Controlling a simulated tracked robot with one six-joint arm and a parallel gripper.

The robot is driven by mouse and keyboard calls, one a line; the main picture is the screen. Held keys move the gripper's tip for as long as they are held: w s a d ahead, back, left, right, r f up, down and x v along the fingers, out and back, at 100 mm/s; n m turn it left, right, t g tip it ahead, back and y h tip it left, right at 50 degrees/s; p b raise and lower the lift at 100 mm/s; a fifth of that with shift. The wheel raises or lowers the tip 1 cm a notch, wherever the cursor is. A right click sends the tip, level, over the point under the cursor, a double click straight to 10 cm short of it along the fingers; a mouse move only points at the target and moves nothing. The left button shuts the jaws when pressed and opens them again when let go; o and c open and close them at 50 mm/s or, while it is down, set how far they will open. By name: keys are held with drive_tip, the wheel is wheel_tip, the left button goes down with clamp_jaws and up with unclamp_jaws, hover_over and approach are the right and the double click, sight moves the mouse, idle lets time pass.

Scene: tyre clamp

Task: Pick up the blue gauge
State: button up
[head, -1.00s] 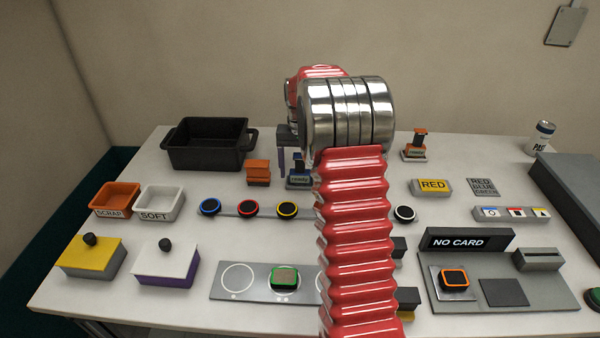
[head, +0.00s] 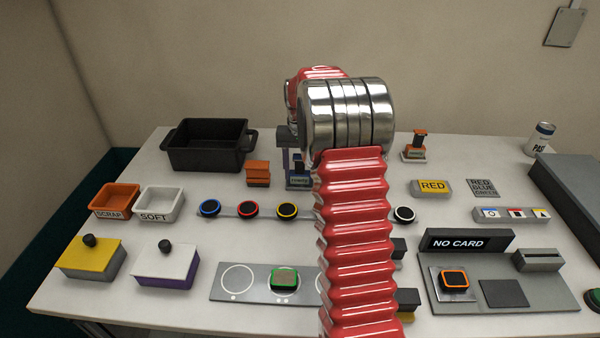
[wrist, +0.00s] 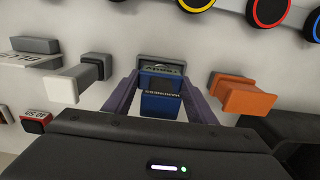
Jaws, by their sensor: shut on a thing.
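The blue gauge (wrist: 160,104) shows in the wrist view as a small upright block, between the two purple fingers of my gripper (wrist: 160,88). The gripper is shut on the gauge. The gauge is at its grey stand (wrist: 162,63), and I cannot tell whether it is clear of the stand. My arm hides part of the right side in the head view.
An orange block (head: 258,172) stands close to the left of the gauge in the head view. A black bin (head: 208,150) is behind it. A row of ringed discs (head: 248,209) lies in front. An orange-topped stand (head: 415,145) is further right.

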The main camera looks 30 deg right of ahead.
drive_tip(key=shift+r, duration=0.1)
wheel_tip(320, 180, up, 10)
drive_tip(key=shift+f, duration=0.1)
idle(0.3)
drive_tip(key=o, duration=0.6)
drive_tip(key=c, duration=0.4)
